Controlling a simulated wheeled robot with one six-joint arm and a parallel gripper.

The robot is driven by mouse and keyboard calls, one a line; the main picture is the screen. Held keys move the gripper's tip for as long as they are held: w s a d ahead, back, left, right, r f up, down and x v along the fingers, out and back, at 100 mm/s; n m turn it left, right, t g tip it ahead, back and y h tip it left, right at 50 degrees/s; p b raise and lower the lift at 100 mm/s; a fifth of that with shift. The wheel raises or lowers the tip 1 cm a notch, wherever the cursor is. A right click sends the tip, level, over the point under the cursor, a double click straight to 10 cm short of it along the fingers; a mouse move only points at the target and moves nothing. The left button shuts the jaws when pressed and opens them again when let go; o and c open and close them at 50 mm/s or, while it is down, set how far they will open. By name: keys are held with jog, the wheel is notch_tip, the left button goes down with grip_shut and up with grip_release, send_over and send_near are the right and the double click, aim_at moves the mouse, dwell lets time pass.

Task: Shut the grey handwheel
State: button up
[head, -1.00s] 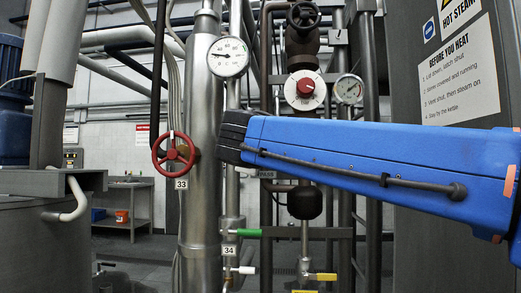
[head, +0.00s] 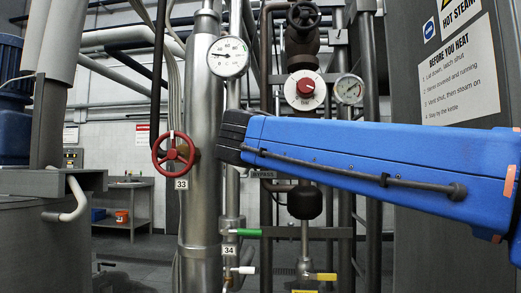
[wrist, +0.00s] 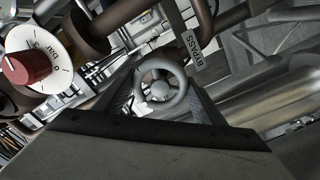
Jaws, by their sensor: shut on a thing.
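The grey handwheel (wrist: 162,88) is a small round wheel with spokes and a hub, in the middle of the wrist view. My gripper (wrist: 162,94) has one dark finger on each side of it and is shut on its rim. In the head view the wheel and the fingers are hidden behind my blue arm.
A red handwheel (head: 173,160) with tag 33 is left of my arm. A dark handwheel (head: 303,15) is above. A red-knobbed dial (head: 304,90) and gauges (head: 228,57) stand close above my arm. Green-handled (head: 247,232) and yellow-handled (head: 325,277) valves are below.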

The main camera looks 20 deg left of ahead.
jog(key=shift+f, duration=0.1)
jog(key=o, duration=1.1)
jog(key=shift+c, duration=0.2)
jog(key=n, duration=0.5)
jog(key=shift+n, duration=0.4)
jog(key=n, duration=0.4)
jog(key=shift+n, duration=0.4)
jog(key=v, duration=1.7)
jog(key=shift+s+d, duration=0.15)
